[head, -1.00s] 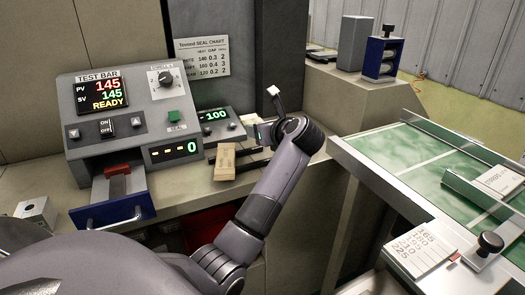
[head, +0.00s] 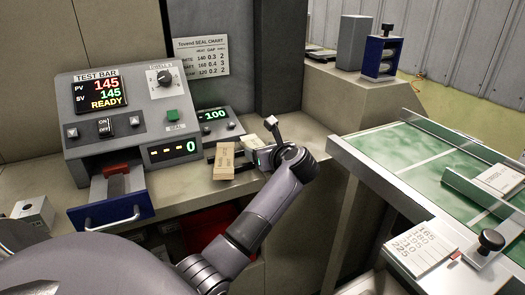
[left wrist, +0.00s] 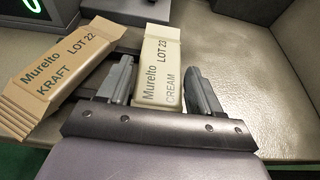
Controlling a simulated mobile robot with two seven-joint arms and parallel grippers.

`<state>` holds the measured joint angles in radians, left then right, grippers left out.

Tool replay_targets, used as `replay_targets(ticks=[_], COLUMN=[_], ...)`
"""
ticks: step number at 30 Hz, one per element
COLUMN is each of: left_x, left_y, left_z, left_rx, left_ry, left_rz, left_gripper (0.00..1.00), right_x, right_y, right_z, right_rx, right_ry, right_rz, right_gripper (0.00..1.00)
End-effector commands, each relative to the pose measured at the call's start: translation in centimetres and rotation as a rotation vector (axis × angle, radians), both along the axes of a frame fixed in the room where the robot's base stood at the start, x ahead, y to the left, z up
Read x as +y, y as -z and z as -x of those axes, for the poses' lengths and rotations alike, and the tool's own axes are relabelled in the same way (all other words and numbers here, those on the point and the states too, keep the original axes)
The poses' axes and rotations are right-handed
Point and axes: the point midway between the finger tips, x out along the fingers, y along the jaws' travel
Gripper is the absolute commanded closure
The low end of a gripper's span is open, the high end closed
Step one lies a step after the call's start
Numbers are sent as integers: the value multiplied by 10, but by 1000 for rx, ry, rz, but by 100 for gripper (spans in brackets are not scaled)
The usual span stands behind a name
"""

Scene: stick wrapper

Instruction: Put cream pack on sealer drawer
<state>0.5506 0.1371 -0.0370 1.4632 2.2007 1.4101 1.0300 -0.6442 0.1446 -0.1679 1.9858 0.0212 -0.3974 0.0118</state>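The cream pack (left wrist: 160,62), marked Mureito CREAM LOT 23, lies on the counter. In the head view the cream pack (head: 251,147) is partly hidden by my gripper. My left gripper (left wrist: 158,68) is open, with one finger on each side of the pack's near end. The left finger is close against the pack; a gap shows at the right finger. The sealer drawer (head: 108,212), with a blue front and a metal handle, is pulled out below the grey sealer (head: 125,125). Its visible top looks free of packs. My right gripper is not in view.
A brown kraft pack (left wrist: 62,72), LOT 22, lies tilted close left of the left finger; it also shows in the head view (head: 224,161). A small display box (head: 218,118) stands behind the packs. A green-topped table (head: 415,160) is at the right.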

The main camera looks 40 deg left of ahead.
Motion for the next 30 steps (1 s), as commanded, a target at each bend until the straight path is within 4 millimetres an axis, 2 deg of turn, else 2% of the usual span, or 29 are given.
replay_targets(ticks=[13, 17, 24, 30], left_x=[0, -17, -61, -89], left_y=[-6, -9, -25, -38], left_z=[0, 6, 24, 37], left_rx=[0, -3, -2, 0], left_ry=[0, 4, 3, 2], left_rz=[-1, 4, 6, 4], left_gripper=[18, 18, 18, 18], right_x=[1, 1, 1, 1], right_y=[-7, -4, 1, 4], right_z=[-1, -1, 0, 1], right_rx=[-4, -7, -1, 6], right_ry=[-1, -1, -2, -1], right_rz=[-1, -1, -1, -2], right_gripper=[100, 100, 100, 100])
